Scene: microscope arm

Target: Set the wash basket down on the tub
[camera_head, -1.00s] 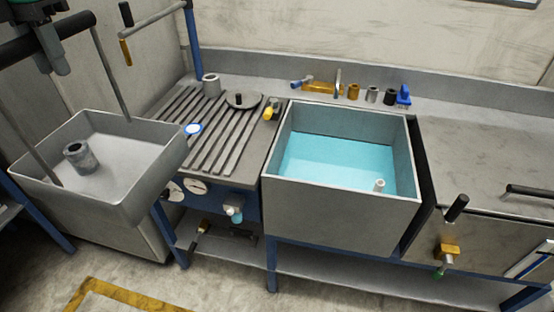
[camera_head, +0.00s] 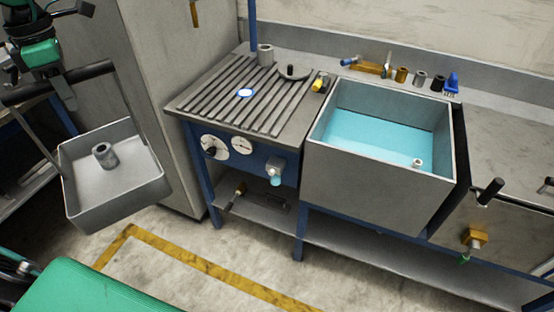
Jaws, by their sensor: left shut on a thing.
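The wash basket (camera_head: 120,188) is a grey open tray hung on two thin rods from a dark bar handle. A grey hollow cylinder (camera_head: 105,155) stands inside it. My left gripper (camera_head: 68,95) is at the upper left, shut on the basket's handle (camera_head: 85,78), and holds the basket in the air over the floor. The tub (camera_head: 375,185) is a grey square basin with blue liquid (camera_head: 380,140), well to the right of the basket. A small pale cylindrical piece (camera_head: 416,163) shows in its near right corner.
A slatted drain bench (camera_head: 235,105) with gauges and a blue front stands between basket and tub. A tap handle (camera_head: 489,192) sticks up right of the tub. Small fittings (camera_head: 402,75) line the back ledge. The floor (camera_head: 200,255) in front is clear.

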